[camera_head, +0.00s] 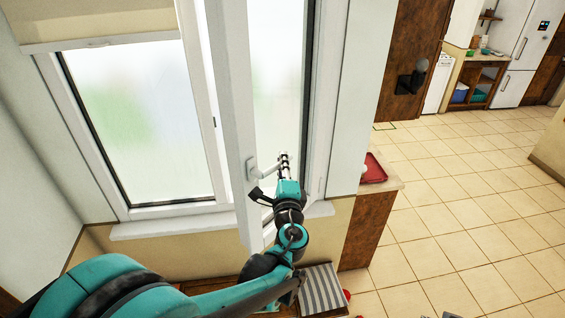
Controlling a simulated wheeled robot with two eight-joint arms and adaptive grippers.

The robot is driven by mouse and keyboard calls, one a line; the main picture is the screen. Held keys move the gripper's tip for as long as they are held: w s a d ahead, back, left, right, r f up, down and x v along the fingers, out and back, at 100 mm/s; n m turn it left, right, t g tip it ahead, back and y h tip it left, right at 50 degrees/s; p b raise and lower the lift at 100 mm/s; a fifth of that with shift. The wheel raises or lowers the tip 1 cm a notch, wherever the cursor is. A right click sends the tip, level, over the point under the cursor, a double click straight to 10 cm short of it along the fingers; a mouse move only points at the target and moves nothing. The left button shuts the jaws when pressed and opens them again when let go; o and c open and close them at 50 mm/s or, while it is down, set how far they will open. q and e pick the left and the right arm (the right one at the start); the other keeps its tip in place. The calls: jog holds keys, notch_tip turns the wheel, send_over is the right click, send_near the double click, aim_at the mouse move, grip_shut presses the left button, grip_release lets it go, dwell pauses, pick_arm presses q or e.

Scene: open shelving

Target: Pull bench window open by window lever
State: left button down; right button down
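The bench window has a white right-hand sash (234,100) that stands swung inward, at an angle to its frame. My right gripper is not in view.
A fixed pane (140,115) with a rolled blind (85,20) is at the left. Below the window is a wooden bench with a striped cushion (322,290). A counter with a red tray (374,168) stands right of the window. The tiled floor (450,220) at the right is mostly clear.

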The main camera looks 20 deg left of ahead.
pick_arm(q)
jog(key=shift+b, duration=0.4)
jog(key=shift+r+n+t+y, duration=0.3)
jog(key=shift+r+n, duration=0.05)
jog(key=shift+n, duration=0.05)
jog(key=c, duration=1.5)
grip_release()
jog(key=shift+s, duration=0.1)
jog(key=v, duration=1.2)
